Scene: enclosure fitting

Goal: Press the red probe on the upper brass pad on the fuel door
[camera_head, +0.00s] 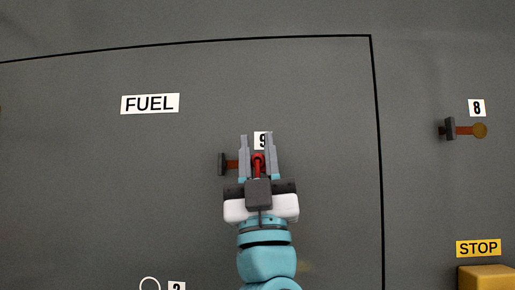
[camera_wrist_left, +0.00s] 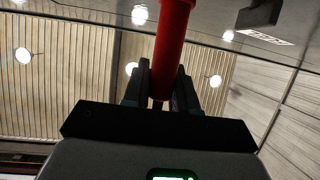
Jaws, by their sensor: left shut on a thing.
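The red probe (camera_head: 258,168) is between the fingers of my left gripper (camera_head: 257,140), in front of the fuel door (camera_head: 80,190). In the left wrist view the probe (camera_wrist_left: 170,45) is a red rod rising from between the dark fingers (camera_wrist_left: 160,88), which are shut on it. The gripper covers the spot below the label 9 (camera_head: 261,140). A dark bracket (camera_head: 222,164) with a reddish strip sticks out left of it. No brass pad shows there; my gripper hides the strip's right end. I cannot tell whether the probe touches anything. My right gripper is not in view.
The FUEL label (camera_head: 150,104) is at upper left.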

